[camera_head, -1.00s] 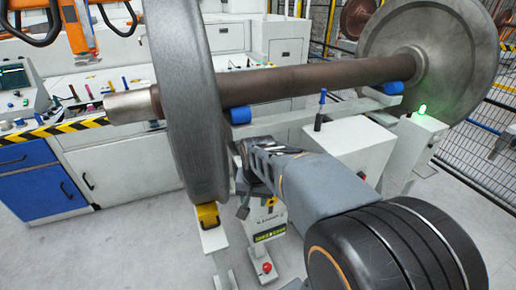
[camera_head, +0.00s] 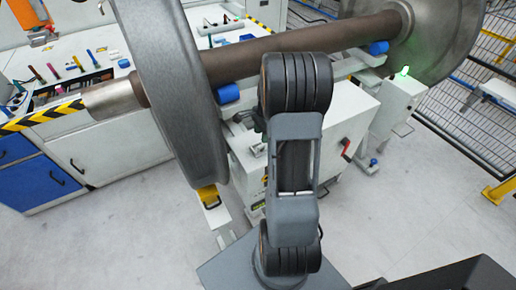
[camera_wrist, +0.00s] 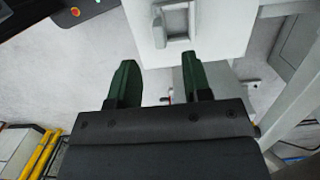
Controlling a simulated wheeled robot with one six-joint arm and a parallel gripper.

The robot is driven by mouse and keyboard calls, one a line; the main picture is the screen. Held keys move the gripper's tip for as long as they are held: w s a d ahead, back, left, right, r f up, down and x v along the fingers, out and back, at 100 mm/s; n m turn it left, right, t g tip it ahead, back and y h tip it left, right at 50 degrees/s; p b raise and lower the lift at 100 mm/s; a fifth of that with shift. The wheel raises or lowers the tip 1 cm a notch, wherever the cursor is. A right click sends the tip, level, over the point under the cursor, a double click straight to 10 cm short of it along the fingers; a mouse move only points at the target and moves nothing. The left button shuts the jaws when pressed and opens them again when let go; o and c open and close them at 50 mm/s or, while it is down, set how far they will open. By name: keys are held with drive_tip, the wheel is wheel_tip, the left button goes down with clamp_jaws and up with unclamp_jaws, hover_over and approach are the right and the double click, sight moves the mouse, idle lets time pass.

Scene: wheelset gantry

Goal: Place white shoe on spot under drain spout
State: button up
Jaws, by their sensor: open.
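My gripper (camera_wrist: 158,72) shows in the wrist view as two dark green fingers, spread apart with nothing between them. A white panel with a recessed handle (camera_wrist: 178,22) lies beyond the fingertips, and pale floor shows past them. I cannot pick out a white shoe, a drain spout or a marked spot in either view.
A large wheel (camera_head: 172,95) and its brown axle (camera_head: 300,42) rest on the white gantry, with blue rollers (camera_head: 227,94) below. A blue-and-white cabinet (camera_head: 32,182) stands left; mesh fencing (camera_head: 465,120) stands right. Grey floor (camera_head: 400,215) is open at the lower right.

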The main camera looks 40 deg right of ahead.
sight(261, 146)
drive_tip(key=shift+a+f+p, duration=0.2)
drive_tip(key=shift+f+p, duration=0.05)
drive_tip(key=shift+f, duration=1.5)
drive_tip(key=shift+a+f+p, duration=0.2)
drive_tip(key=shift+f, duration=1.5)
clamp_jaws()
